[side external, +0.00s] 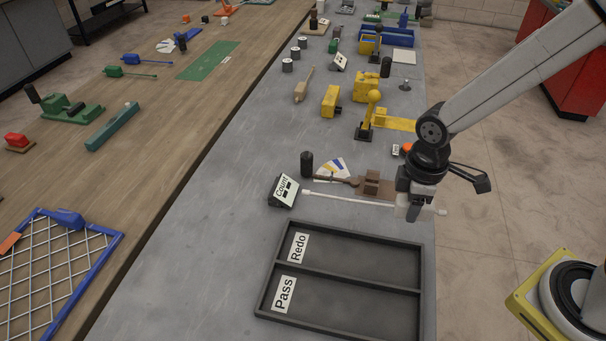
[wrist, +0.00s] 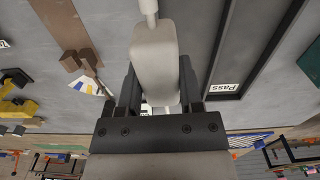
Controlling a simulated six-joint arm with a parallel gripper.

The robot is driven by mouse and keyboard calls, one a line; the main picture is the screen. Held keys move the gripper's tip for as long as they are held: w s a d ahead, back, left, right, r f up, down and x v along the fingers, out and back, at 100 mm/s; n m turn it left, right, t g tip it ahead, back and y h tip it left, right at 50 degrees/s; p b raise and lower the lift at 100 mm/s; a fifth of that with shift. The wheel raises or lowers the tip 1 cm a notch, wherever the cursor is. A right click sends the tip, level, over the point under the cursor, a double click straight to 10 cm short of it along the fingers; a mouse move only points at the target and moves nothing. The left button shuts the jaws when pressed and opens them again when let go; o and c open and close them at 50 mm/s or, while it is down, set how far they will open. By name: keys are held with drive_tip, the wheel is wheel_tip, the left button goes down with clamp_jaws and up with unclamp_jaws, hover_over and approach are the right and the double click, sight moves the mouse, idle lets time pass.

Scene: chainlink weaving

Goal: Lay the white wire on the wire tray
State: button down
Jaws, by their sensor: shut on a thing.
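The white wire (side external: 345,200) is a long thin white rod, lying roughly level across the side external view. My gripper (side external: 414,207) is shut on it near its right end, above the bench and beyond the far edge of the tray. In the wrist view a thick pale part (wrist: 155,55) sits between the fingers of my gripper (wrist: 158,88), with a thin white piece beyond it. The dark tray (side external: 345,273) has two empty-looking compartments, labelled Redo and Pass. Part of the tray (wrist: 228,50) also shows at the right in the wrist view.
A Count box (side external: 284,191) stands near the wire's left end. A black cylinder (side external: 307,164), a colour fan (side external: 334,168) and a brown wooden piece (side external: 377,184) lie just behind the wire. Yellow devices (side external: 372,112) stand farther back. Grey bench is bare left of the tray.

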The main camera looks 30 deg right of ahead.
drive_tip(key=s+a+f, duration=0.1)
drive_tip(key=s+a, duration=0.1)
drive_tip(key=a, duration=0.7)
hover_over(354, 310)
drive_tip(key=shift+f+m, duration=0.3)
drive_tip(key=shift+f, duration=0.45)
drive_tip(key=shift+f, duration=0.15)
drive_tip(key=shift+f, duration=3.75)
drive_tip(key=shift+f, duration=0.2)
drive_tip(key=shift+c, duration=0.8)
unclamp_jaws()
drive_tip(key=shift+r, duration=0.1)
